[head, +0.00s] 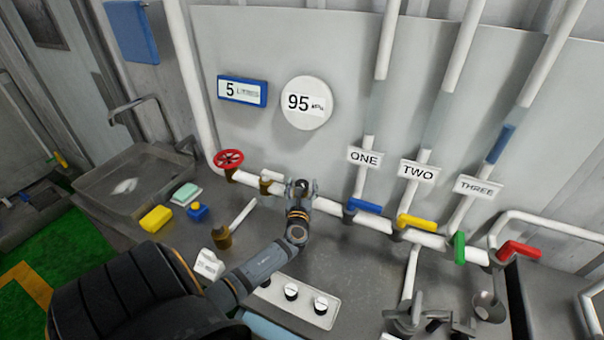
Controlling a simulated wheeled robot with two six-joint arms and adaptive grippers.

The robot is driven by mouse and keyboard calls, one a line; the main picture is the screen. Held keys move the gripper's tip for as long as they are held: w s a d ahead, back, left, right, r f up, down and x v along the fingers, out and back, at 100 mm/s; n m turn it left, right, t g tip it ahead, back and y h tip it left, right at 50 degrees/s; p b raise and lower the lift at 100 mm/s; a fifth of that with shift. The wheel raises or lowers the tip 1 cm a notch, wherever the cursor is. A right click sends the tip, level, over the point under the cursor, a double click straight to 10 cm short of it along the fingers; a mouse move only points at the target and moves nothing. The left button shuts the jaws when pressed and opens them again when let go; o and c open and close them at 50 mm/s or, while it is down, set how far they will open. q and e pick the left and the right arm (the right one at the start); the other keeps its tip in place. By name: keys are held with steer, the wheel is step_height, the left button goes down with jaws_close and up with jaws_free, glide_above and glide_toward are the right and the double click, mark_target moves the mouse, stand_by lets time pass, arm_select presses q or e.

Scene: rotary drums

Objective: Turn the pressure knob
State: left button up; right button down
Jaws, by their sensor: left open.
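No knob in view carries a readable pressure label. A round white gauge (306,103) on the wall reads 95 kPa. My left gripper (301,184) is open at the white horizontal pipe (332,207), below the gauge. It covers part of the pipe, and I cannot tell whether it touches anything there. A brass fitting (267,182) sits on the pipe just left of it, and a red handwheel (229,159) is further left. A white panel with round knobs (291,291) lies on the counter below my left arm. My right gripper (428,321) is at the bottom edge, its jaws unclear.
Blue (365,206), yellow (417,222), green (459,246) and red (519,250) valve handles line the pipe to the right. A blue display (242,91) reads 5.

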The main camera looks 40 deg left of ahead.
arm_select(q)
steer(key=shift+s, duration=0.1)
steer(key=v, duration=1.2)
steer(key=shift+d+f, duration=0.1)
